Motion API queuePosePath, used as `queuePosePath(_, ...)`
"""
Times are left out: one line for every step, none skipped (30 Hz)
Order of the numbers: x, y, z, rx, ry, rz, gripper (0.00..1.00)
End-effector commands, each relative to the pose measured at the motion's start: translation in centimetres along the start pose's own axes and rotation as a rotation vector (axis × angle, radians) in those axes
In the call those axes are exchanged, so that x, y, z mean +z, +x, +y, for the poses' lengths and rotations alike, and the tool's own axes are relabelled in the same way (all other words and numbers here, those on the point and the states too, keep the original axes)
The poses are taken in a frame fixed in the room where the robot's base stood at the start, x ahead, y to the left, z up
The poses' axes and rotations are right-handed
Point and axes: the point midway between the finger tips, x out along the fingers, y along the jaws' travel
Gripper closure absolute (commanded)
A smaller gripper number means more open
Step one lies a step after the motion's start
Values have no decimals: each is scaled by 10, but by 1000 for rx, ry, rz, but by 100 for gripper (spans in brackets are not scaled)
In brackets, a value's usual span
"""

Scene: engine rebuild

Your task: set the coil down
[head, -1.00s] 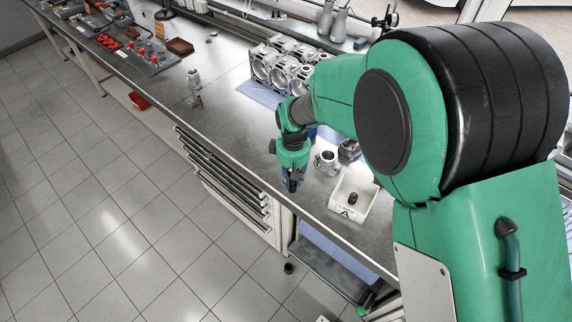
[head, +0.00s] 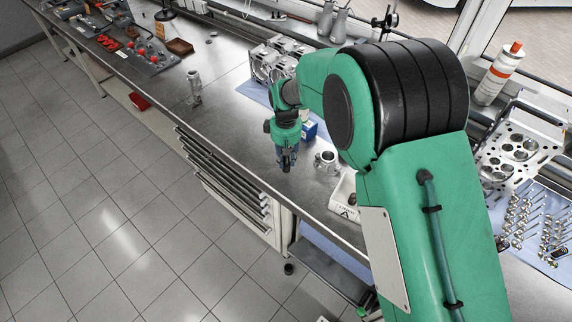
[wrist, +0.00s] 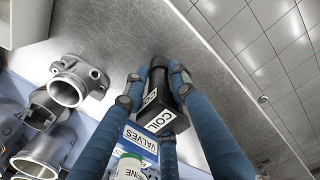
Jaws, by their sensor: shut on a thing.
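My gripper (head: 287,166) hangs over the front part of the workbench (head: 238,120) in the head view, beside the drawer side. In the wrist view my gripper (wrist: 153,88) is shut on the coil (wrist: 159,82), a black block with white COIL labels. The fingers close around it from several sides and hide part of it. The metal bench top lies below it. I cannot tell whether the coil touches the bench. In the head view the coil is mostly hidden between the fingers.
A metal throttle body (head: 326,161) stands right of my gripper, near a white bin (head: 343,196). A blue box labelled VALVES (wrist: 141,139) is close by. A metal part (head: 194,88) stands further left. The bench between it and my gripper is clear.

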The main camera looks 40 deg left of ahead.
Motion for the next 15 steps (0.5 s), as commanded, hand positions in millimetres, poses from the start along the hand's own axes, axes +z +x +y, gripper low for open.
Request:
queuePosePath(0, 0, 0, 0, 0, 0, 100)
queuePosePath(0, 0, 0, 0, 0, 0, 100)
queuePosePath(0, 0, 0, 0, 0, 0, 100)
queuePosePath(0, 1, 0, 0, 0, 0, 100)
queuePosePath(0, 2, 0, 0, 0, 0, 100)
queuePosePath(0, 5, 0, 0, 0, -1, 100)
queuePosePath(0, 8, 0, 0, 0, -1, 100)
queuePosePath(0, 10, 0, 0, 0, -1, 100)
queuePosePath(0, 15, 0, 0, 0, 0, 100)
queuePosePath(0, 18, 0, 0, 0, 0, 100)
queuePosePath(0, 22, 0, 0, 0, 0, 100)
queuePosePath(0, 26, 0, 0, 0, -1, 100)
queuePosePath(0, 29, 0, -1, 0, -1, 100)
queuePosePath(0, 31, 0, -1, 0, -1, 100)
queuePosePath(0, 33, 0, 0, 0, 0, 100)
